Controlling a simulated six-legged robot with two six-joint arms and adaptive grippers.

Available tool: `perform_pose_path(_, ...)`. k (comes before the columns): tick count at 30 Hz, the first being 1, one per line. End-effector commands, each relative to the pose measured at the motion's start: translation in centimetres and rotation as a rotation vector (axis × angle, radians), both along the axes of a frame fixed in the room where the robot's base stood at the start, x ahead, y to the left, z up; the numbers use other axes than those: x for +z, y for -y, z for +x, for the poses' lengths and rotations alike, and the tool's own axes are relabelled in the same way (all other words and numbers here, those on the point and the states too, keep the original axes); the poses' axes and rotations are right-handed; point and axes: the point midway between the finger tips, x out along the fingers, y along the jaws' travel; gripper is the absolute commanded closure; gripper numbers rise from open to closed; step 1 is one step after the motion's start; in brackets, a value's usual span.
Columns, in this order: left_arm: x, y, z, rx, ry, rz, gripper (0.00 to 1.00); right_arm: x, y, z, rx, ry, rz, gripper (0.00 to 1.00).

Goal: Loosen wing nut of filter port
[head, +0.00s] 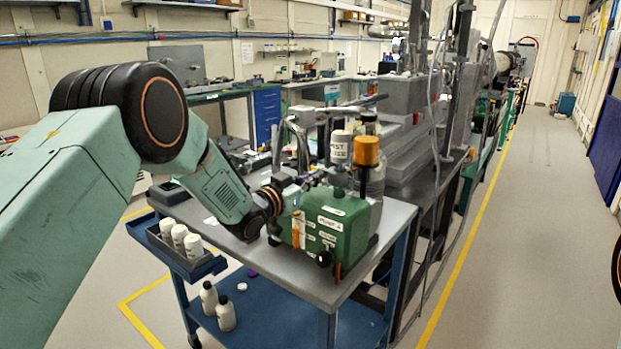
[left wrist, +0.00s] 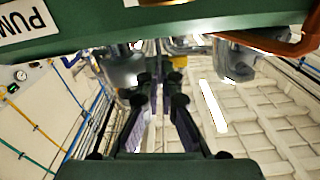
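The green pump box (head: 342,232) stands on the trolley top, with white labels on its faces. My left gripper (head: 300,184) is at the left upper side of the pump, close to the pipework; contact cannot be told. In the left wrist view its two dark fingers (left wrist: 158,85) stand apart with nothing visible between them, below the pump's green edge (left wrist: 200,22). I cannot make out the wing nut. My right gripper is out of view.
The grey trolley top (head: 208,212) has a side tray (head: 205,267) with several white bottles, and a blue lower shelf (head: 262,310) with two more. Beamline equipment stands behind right. The aisle floor (head: 530,210) is clear.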

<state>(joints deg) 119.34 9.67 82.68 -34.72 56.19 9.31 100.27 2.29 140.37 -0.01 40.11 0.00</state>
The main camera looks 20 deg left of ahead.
Motion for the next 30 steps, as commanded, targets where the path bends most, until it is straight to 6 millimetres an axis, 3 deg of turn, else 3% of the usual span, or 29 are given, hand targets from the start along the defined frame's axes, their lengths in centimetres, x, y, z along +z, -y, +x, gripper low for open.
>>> perform_pose_path(1,0.85,0.07,0.22,-0.002,0.015,-0.009,1.0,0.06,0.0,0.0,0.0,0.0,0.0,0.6)
perform_pose_path(16,1.01,0.03,0.25,-0.001,0.014,-0.024,1.0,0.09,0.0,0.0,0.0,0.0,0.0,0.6)
perform_pose_path(24,0.62,0.01,0.17,0.0,0.005,-0.023,0.75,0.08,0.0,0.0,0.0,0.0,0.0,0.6)
perform_pose_path(30,0.38,0.0,0.11,0.0,0.0,-0.022,0.74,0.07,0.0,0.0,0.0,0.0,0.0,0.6)
